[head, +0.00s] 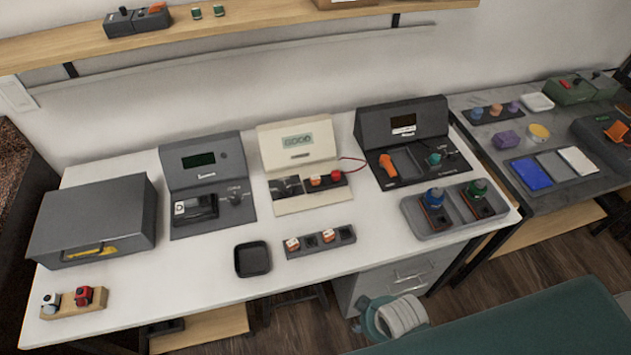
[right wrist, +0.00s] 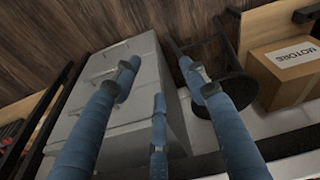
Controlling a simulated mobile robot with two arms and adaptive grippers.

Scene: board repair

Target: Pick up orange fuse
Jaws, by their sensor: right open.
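No gripper of mine shows in the head view. My right gripper (right wrist: 159,82) shows in the right wrist view with its blue fingers spread, open and empty, pointing toward a pale drawer cabinet and the wooden floor. In the head view a grey strip holder (head: 310,248) at the table's front holds two small white blocks with orange-red tops, a left one (head: 292,244) and a right one (head: 329,236). The cream meter unit (head: 297,145) behind it carries an orange-red piece (head: 315,181) and a red one (head: 336,176). I cannot tell which of these is the orange fuse.
A black square tray (head: 252,259) lies left of the strip holder. A grey box (head: 92,220) and a wooden block (head: 75,302) stand at the left. A cardboard box (right wrist: 287,75) is below.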

